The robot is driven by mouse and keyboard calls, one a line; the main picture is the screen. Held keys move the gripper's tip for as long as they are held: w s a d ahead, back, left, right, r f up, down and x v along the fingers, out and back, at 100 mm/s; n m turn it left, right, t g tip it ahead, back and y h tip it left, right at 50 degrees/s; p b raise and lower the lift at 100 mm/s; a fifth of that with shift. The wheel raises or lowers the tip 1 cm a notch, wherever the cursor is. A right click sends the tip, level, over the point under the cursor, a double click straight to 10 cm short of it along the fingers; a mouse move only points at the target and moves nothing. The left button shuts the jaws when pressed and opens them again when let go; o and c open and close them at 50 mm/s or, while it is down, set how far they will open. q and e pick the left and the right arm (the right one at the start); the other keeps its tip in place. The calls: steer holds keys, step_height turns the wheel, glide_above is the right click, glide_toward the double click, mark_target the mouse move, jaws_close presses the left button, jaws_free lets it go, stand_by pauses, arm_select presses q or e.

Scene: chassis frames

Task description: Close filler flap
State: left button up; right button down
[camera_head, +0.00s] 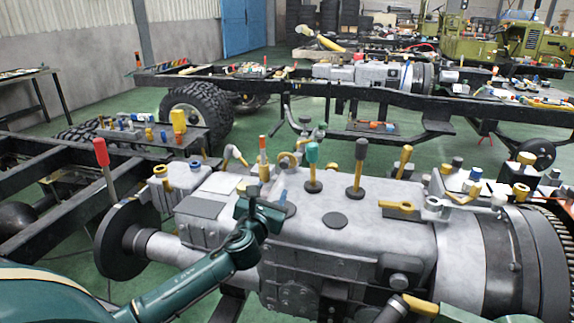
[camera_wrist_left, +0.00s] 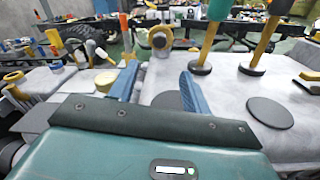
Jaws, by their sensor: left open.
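A round, tan-rimmed flap with a grey centre stands upright at the far edge of the grey gearbox housing; it looks like the filler flap (camera_head: 287,160), raised, though I cannot be sure. In the left wrist view the flap (camera_wrist_left: 158,39) shows ahead of the fingers. My left gripper (camera_head: 266,194) is open and empty, above the housing and on the near side of the flap, apart from it. In the left wrist view its two blue fingers (camera_wrist_left: 158,82) are spread, with bare housing and part of a dark disc between them.
A lever with an orange-and-white grip (camera_head: 263,152) stands just left of the flap. A flat dark disc (camera_head: 335,220) lies on the housing. A red-handled lever (camera_head: 103,160) stands at the left.

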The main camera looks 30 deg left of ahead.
mark_target(284, 165)
arm_select(q)
steer(key=shift+w+a+r, duration=0.1)
steer(key=shift+w+a, duration=0.05)
steer(key=shift+w, duration=0.2)
arm_select(e)
steer(key=shift+s, duration=0.1)
arm_select(q)
steer(key=b+x, duration=0.1)
steer(key=x, duration=1)
steer(key=shift+b, duration=0.3)
arm_select(e)
steer(key=shift+s+f, duration=0.15)
steer(key=shift+f, duration=0.65)
arm_select(q)
steer(key=shift+w+a, duration=0.1)
steer(key=shift+w, duration=0.5)
arm_select(e)
steer(key=shift+r, duration=0.15)
arm_select(q)
jaws_close()
